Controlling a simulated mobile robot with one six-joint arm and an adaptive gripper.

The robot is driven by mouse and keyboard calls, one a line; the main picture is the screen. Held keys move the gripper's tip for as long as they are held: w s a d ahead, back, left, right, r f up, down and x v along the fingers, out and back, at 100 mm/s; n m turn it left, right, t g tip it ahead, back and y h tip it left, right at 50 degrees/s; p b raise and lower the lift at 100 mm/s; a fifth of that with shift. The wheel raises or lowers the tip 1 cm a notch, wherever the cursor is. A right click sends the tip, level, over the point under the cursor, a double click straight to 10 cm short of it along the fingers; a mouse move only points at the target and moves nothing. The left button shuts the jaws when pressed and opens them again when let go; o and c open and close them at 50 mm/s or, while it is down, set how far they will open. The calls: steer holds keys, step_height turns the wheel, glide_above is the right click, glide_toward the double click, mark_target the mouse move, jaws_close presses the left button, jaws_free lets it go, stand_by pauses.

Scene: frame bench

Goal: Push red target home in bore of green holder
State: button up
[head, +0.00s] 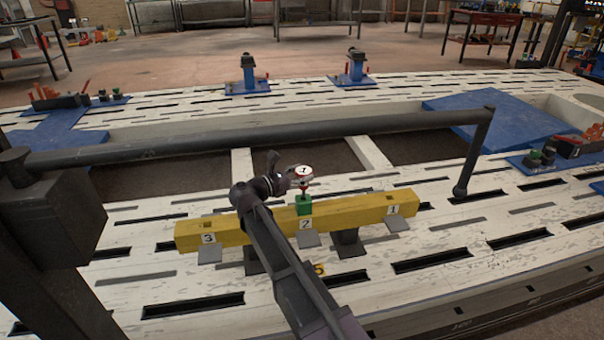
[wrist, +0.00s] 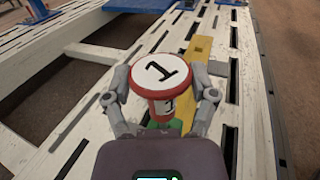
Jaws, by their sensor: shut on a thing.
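The red target (wrist: 160,70) has a white round top marked 1 and a white band on its side. It also shows in the head view (head: 302,174), standing over the green holder. The green holder (head: 303,206) sits on the yellow beam near the plate marked 2; a bit of it (wrist: 165,126) shows under the target in the wrist view. My gripper (wrist: 162,92) is shut on the red target, one finger on each side. The target's red lower part is above the holder; how deep it sits in the bore is hidden.
The yellow beam (head: 245,230) has plates marked 3, 2 and 1 along its front and square holes near both ends. A dark pipe frame (head: 250,138) runs across behind it. Blue fixtures (head: 247,80) stand farther back on the slotted white bench (head: 450,228).

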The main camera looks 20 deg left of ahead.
mark_target(300, 185)
steer(key=shift+f+b, duration=2)
steer(key=shift+f, duration=0.05)
steer(key=o, duration=1.1)
steer(key=shift+c, duration=0.2)
steer(key=v, duration=1.2)
stand_by(0.5)
